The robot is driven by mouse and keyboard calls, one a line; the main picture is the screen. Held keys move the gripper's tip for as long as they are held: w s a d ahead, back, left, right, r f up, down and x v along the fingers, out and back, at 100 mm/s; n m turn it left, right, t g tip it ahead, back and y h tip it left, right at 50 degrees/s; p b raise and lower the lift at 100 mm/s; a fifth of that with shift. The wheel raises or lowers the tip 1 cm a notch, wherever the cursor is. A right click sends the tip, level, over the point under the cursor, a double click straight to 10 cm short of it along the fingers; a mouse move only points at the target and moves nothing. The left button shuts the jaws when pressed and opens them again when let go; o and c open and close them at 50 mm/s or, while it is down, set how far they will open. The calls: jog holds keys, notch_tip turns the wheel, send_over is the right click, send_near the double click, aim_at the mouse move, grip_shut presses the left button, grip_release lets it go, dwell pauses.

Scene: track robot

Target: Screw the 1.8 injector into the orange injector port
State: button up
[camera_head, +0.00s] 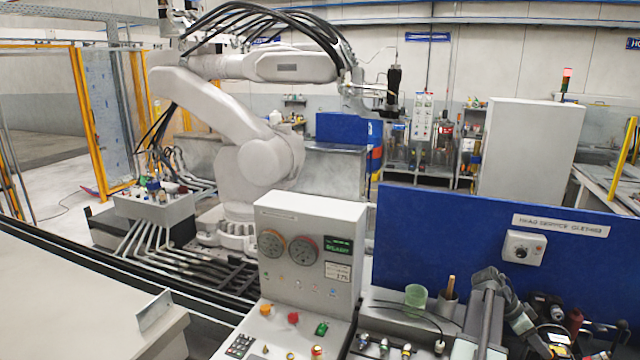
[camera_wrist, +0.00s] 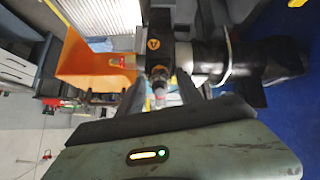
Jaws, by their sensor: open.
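In the wrist view, the two dark fingers of my gripper (camera_wrist: 160,92) are open. Between them shows a small fitting (camera_wrist: 159,78) with an orange ring and a pale pinkish tip. I cannot tell whether the fingers touch it. It lies against a black block (camera_wrist: 153,46) with an orange triangle mark. Left of it, a red and yellow tipped piece (camera_wrist: 122,62) lies in front of an orange bin (camera_wrist: 85,62). In the head view, several small fittings (camera_head: 384,346) stand on the bench front. No 1.8 marking is legible, and I cannot identify the orange injector port for certain.
In the wrist view, a dark and silver cylinder (camera_wrist: 207,60) sits right of the block. In the head view, a blue panel (camera_head: 440,235) stands behind the bench, with a green cup (camera_head: 415,296) and a grey control box (camera_head: 310,245). A large white robot arm (camera_head: 240,150) stands behind.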

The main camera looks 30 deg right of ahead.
jog(key=n, duration=0.3)
jog(key=shift+n, duration=0.4)
jog(key=shift+n, duration=0.4)
jog(key=n, duration=0.3)
jog(key=shift+n, duration=0.4)
jog(key=n, duration=0.7)
jog(key=shift+c, duration=0.3)
